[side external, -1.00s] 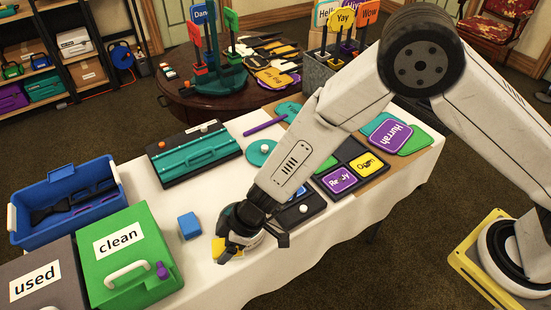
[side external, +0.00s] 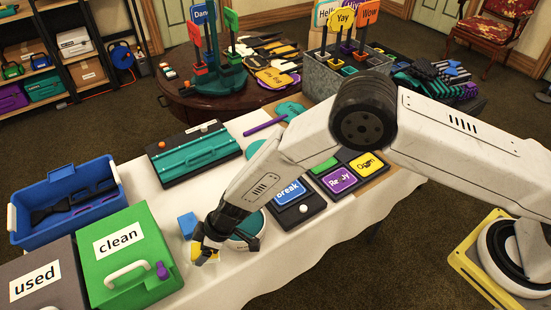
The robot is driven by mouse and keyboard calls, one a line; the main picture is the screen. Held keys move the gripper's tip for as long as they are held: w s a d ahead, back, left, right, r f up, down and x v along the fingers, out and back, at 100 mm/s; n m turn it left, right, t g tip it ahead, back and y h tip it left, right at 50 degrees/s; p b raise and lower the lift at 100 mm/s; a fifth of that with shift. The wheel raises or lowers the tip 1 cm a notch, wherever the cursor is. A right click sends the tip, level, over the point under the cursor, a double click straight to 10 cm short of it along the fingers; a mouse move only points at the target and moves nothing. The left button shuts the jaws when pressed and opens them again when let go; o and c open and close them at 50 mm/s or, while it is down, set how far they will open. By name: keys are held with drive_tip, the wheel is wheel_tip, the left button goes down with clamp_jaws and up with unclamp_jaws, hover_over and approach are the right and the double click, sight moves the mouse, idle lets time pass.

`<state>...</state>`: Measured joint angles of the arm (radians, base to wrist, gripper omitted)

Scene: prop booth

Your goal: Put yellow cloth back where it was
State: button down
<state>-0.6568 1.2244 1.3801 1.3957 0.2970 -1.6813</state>
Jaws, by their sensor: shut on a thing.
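The yellow cloth (side external: 211,258) is a small yellow patch at the tips of my gripper (side external: 205,250), mostly hidden by the fingers. My gripper is shut on it, over the white tablecloth at the table's front. A green box (side external: 150,235) labelled "clean" stands just left of my gripper, its lid shut, with a white handle and a purple knob. A grey box (side external: 75,265) labelled "used" stands left of that. I cannot tell whether the cloth touches the table.
A blue block (side external: 188,224) sits just behind my gripper. A blue tray (side external: 30,233) stands at the far left, a teal case (side external: 195,150) behind. Sign panels (side external: 340,180) lie to the right.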

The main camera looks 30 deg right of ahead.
drive_tip(key=shift+w+a+f, duration=0.1)
drive_tip(key=shift+w+f, duration=0.05)
drive_tip(key=shift+f, duration=1.55)
drive_tip(key=shift+f, duration=0.1)
unclamp_jaws()
drive_tip(key=shift+r, duration=0.2)
